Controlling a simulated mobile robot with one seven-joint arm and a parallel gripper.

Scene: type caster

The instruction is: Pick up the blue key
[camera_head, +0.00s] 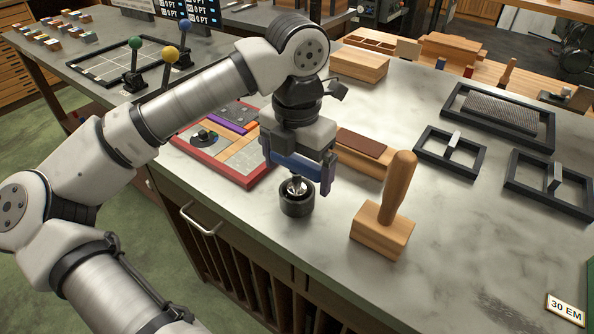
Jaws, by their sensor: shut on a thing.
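The blue key (294,166) shows as a blue bar lying crosswise between the fingers of my gripper (297,172). My gripper points down and is shut on it. A metal piece (296,186) shows directly below the bar, in the mouth of a dark round cup (296,204) on the counter. I cannot tell whether the metal piece joins the bar or touches the cup. The fingers hide parts of the bar's ends.
A wooden-handled stamp (382,229) stands close to the right of the cup. A red-edged tray (262,176) lies behind to the left. Black frames (452,166) lie at the right.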

